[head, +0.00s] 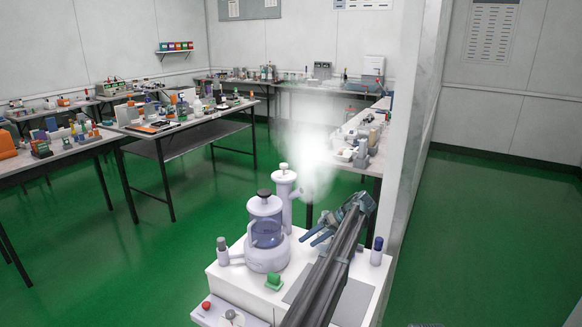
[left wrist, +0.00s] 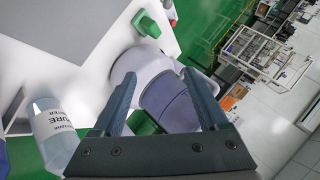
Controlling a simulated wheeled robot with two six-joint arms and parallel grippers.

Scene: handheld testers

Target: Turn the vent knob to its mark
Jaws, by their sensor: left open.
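A white apparatus stands on a white cart top, with a clear bluish vessel (head: 267,232) capped by a black knob (head: 264,193). I cannot tell which knob is the vent knob, and no mark is readable. My left gripper (head: 312,236) is open and empty, right of the vessel and apart from it. In the left wrist view its spread fingers (left wrist: 160,64) have a bluish cylindrical body (left wrist: 170,100) beyond them.
A green block (head: 274,281) and a grey pad (head: 311,286) are on the cart top (head: 235,285). A dark-capped bottle (head: 377,250) stands at its right, near a wall edge. A red button (head: 206,305) is at the front left. Cluttered tables stand behind.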

